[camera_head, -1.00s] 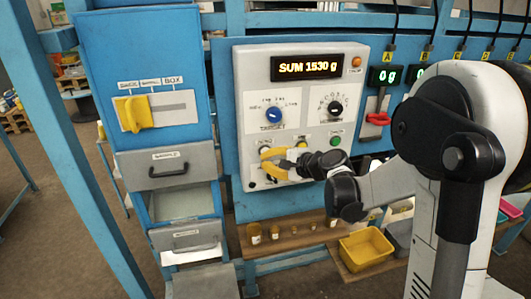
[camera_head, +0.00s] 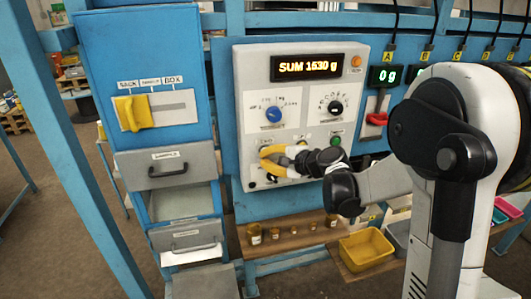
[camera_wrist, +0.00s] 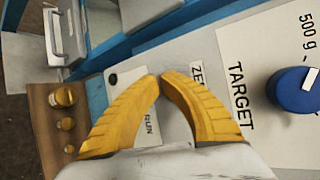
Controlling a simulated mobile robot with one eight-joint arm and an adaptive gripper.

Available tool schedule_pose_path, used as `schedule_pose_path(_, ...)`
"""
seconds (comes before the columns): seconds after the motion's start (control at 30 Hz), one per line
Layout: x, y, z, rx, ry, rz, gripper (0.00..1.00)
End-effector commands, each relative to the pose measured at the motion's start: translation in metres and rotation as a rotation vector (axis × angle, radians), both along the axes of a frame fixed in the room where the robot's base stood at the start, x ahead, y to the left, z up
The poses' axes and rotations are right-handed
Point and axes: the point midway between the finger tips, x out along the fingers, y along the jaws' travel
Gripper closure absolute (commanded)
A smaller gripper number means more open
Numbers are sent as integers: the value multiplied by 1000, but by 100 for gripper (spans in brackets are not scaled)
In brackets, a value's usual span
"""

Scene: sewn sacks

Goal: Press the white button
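The light grey control panel (camera_head: 245,110) carries a SUM display, a blue TARGET knob (camera_head: 274,114), a black knob (camera_head: 336,107) and a row of buttons. My gripper (camera_head: 262,156) has yellow fingers and is at the panel's lower left, just below the left end of the button row. In the wrist view my gripper (camera_wrist: 161,76) has its fingertips together, with nothing seen between them. The tips lie over the panel between the ZERO label and the RUN label. A white button cannot be made out clearly; the fingers cover that area. Contact cannot be told.
A green button (camera_head: 336,141) is right of my gripper. Left stands a blue cabinet with a yellow slider handle (camera_head: 133,113) and drawers. Below are a wooden shelf (camera_head: 290,243) with small jars and a yellow bin (camera_head: 366,249).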

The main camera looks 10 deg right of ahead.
Motion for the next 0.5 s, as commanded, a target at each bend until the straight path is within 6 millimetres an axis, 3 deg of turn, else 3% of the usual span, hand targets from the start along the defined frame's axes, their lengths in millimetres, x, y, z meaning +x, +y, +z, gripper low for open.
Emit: schedule_pose_path(0.5, 7, 0, 0, 0, 0, 0, 100)
